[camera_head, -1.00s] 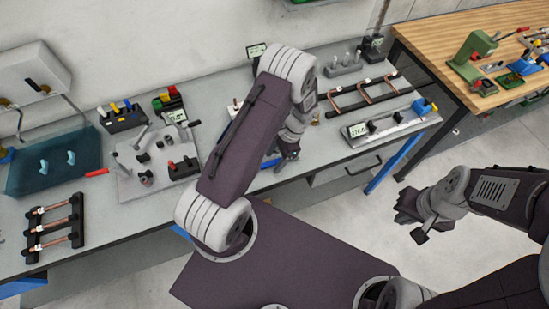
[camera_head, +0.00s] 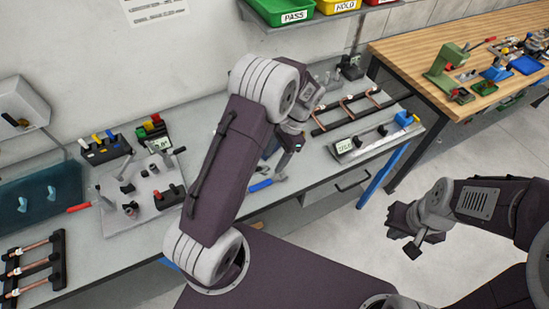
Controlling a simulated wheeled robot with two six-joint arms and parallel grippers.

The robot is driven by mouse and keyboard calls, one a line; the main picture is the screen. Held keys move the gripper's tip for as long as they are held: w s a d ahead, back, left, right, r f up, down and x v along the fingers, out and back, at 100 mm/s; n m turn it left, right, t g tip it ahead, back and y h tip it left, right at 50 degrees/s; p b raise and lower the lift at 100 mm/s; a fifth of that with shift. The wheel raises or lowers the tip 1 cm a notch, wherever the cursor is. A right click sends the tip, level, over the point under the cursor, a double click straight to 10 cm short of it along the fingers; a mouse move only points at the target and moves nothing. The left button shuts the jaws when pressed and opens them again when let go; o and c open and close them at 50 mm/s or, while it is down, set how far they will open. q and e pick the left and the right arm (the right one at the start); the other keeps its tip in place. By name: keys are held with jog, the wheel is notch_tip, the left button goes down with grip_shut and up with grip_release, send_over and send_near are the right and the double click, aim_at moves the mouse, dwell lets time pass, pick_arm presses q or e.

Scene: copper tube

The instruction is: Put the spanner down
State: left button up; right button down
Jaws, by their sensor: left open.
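The spanner appears to be the blue-handled tool with a grey head (camera_head: 261,185), lying on the grey bench near its front edge. My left gripper (camera_head: 291,148) is above the bench, a little beyond and to the right of the tool, and apart from it. It is open; its fingers are small and partly hidden by my arm. My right gripper (camera_head: 405,233) hangs over the floor at the right, away from the bench; its jaw opening is unclear.
A grey fixture plate (camera_head: 140,190) and a rack of copper tubes (camera_head: 33,265) stand at the left. Another copper tube rack (camera_head: 345,111) and a gauge plate with a display (camera_head: 375,140) are at the right. A wooden bench (camera_head: 420,50) stands beyond.

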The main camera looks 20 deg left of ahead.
pick_arm(q)
jog(key=s+d+r+n+t+h, duration=0.1)
jog(key=s+r+n+t+h, duration=0.1)
jog(key=s+n, duration=0.3)
jog(key=s+d+r+n+t+h, duration=0.1)
jog(key=s+r+n+t, duration=0.2)
jog(key=s, duration=0.4)
notch_tip(320, 180, down, 5)
jog(key=b, duration=0.4)
jog(key=shift+w, duration=0.1)
